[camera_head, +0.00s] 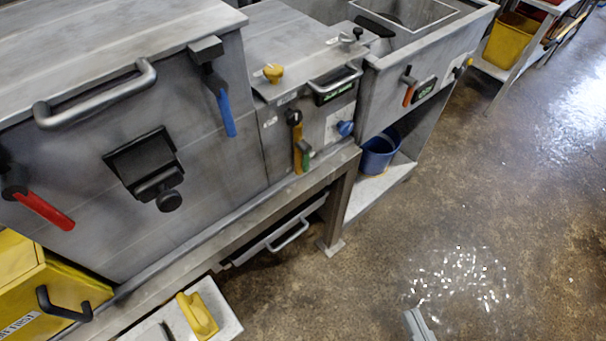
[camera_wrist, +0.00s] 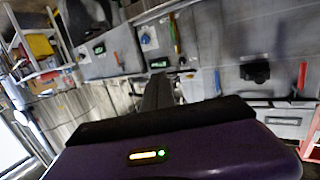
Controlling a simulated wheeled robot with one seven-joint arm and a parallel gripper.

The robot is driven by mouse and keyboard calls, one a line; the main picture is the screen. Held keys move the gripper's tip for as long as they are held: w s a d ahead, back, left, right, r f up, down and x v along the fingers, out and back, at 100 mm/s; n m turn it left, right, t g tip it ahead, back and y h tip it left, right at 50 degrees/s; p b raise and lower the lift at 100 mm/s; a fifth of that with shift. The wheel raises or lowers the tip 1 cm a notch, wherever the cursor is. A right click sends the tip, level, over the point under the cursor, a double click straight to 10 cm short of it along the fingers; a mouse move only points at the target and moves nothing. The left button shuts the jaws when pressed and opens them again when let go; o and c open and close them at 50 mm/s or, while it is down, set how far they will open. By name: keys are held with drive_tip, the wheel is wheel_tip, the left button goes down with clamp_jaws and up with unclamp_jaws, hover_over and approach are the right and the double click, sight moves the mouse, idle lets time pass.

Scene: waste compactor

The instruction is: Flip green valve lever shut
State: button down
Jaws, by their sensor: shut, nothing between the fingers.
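A lever with a green end (camera_head: 305,156) hangs beside a yellow-orange bar (camera_head: 298,140) on the front of the middle steel unit, below a dark round pivot. It points downward. In the wrist view a small yellow-green lever (camera_wrist: 177,36) shows, small and blurred, beyond my fingers. My gripper (camera_wrist: 158,88) shows in the wrist view as dark fingers closed together, with nothing between them. It is well away from the lever and touches nothing. A grey piece at the bottom edge of the head view may be part of my arm; I cannot tell.
On the left unit are a red lever (camera_head: 44,210), a blue lever (camera_head: 222,105) and a black latch (camera_head: 147,165). A blue knob (camera_head: 345,128) sits right of the green end. An orange lever (camera_head: 409,92) is farther right. The floor (camera_head: 460,220) in front is clear.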

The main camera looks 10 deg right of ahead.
drive_tip(key=w+a+f+n+y+b, duration=0.2)
drive_tip(key=w+a+f+n+b, duration=0.1)
drive_tip(key=w+a+f+n, duration=0.45)
drive_tip(key=w+a+f+n+y+b, duration=0.15)
drive_tip(key=w+a+f+n, duration=0.25)
drive_tip(key=w+a, duration=0.5)
drive_tip(key=w+d+n+t+h+b, duration=0.1)
drive_tip(key=w+d+n+h+b, duration=0.1)
drive_tip(key=w+n+h, duration=0.3)
drive_tip(key=w+h, duration=0.1)
drive_tip(key=w, duration=0.2)
drive_tip(key=shift+t, duration=0.4)
drive_tip(key=shift+w, duration=0.15)
drive_tip(key=w+d+p, duration=0.3)
drive_tip(key=w, duration=0.9)
drive_tip(key=shift+w+d, duration=0.15)
drive_tip(key=shift+d, duration=0.2)
